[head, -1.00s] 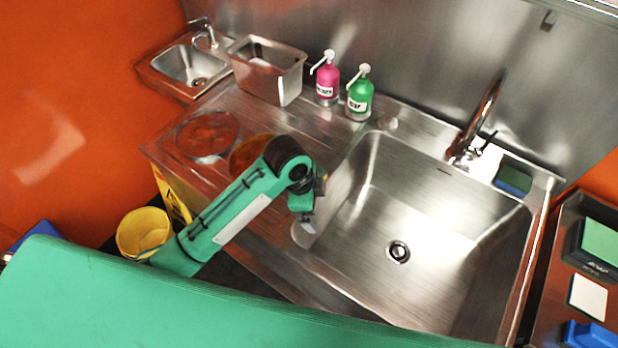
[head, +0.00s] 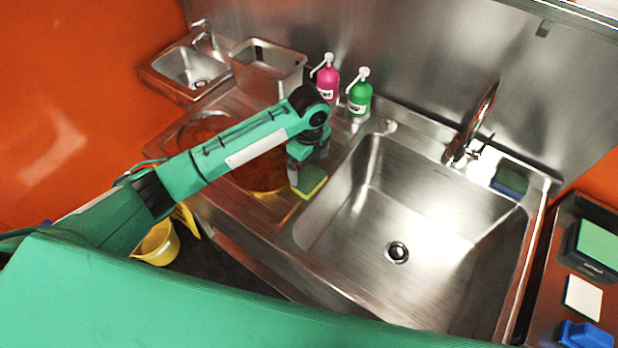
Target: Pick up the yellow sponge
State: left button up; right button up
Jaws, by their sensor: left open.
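The yellow sponge (head: 313,192) lies on the steel counter at the left rim of the big sink. Its top is green and its side is yellow. My left gripper (head: 300,176) is open, pointing down at the sponge's far left side, and it hides part of the sponge. I cannot tell whether a finger touches the sponge. My right gripper is not in view.
The big sink (head: 440,230) is empty, right of the sponge. A pink bottle (head: 326,84) and a green bottle (head: 360,97) stand behind. A steel bin (head: 262,75) is at the back left. A green and blue sponge (head: 510,181) lies beside the faucet (head: 470,130).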

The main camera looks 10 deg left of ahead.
aim_at(309, 178)
pick_arm(q)
notch_tip(309, 178, down, 3)
jog(key=shift+r, duration=0.1)
jog(key=shift+w+f+p, duration=0.1)
jog(key=shift+f+p, duration=0.45)
jog(key=shift+p, duration=0.25)
jog(key=f, duration=0.1)
jog(key=f+p, duration=0.1)
jog(key=f, duration=0.1)
jog(key=shift+w+a+f, duration=0.1)
jog(key=shift+w+f, duration=0.05)
jog(key=shift+w, duration=0.05)
jog(key=shift+f+p, duration=0.3)
jog(key=shift+f, duration=0.25)
jog(key=c, duration=0.8)
jog(key=shift+r, duration=0.1)
